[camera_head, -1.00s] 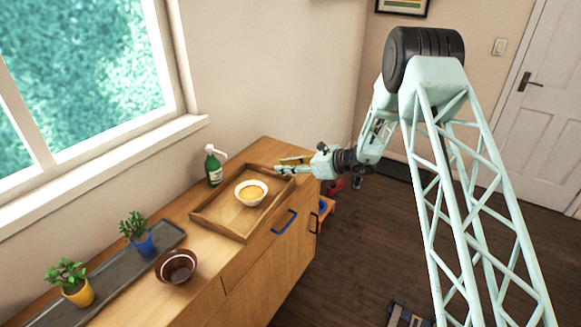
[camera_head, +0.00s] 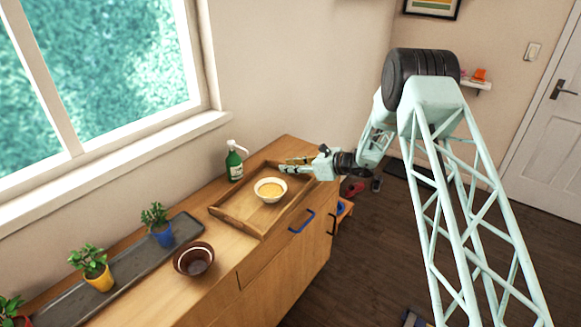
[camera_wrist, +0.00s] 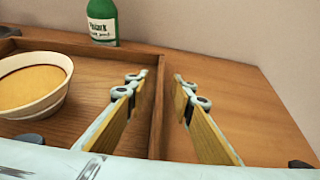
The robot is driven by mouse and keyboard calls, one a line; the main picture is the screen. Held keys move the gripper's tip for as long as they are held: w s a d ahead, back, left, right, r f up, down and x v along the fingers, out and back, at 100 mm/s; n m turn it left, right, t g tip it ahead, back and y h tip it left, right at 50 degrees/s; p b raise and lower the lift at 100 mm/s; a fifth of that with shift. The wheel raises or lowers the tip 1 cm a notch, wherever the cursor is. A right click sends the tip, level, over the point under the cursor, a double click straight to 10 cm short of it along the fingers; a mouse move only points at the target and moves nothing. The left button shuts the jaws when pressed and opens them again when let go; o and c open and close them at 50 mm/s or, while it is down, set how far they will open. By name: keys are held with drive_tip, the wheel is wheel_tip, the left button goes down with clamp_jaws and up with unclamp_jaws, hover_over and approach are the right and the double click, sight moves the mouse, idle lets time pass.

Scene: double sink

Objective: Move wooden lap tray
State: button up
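The wooden lap tray (camera_head: 234,221) lies flat on the wooden counter, with a white bowl (camera_head: 270,190) of yellow-orange contents in it. My gripper (camera_head: 284,165) is low at the tray's far right end. In the wrist view the gripper (camera_wrist: 158,80) is open, one finger inside the tray (camera_wrist: 100,75) and the other outside. The tray's side wall stands between the fingers, with a visible gap to the outer finger. The bowl (camera_wrist: 30,85) is left of the inner finger. Contact between inner finger and wall is unclear.
A green pump bottle (camera_head: 234,162) stands behind the tray by the wall. A brown bowl (camera_head: 194,260) and a dark grey plant tray (camera_head: 128,265) with potted plants are to the left. The counter right of the tray (camera_wrist: 245,105) is clear.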

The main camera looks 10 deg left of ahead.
clamp_jaws()
drive_tip(key=shift+w, duration=0.1)
idle(0.4)
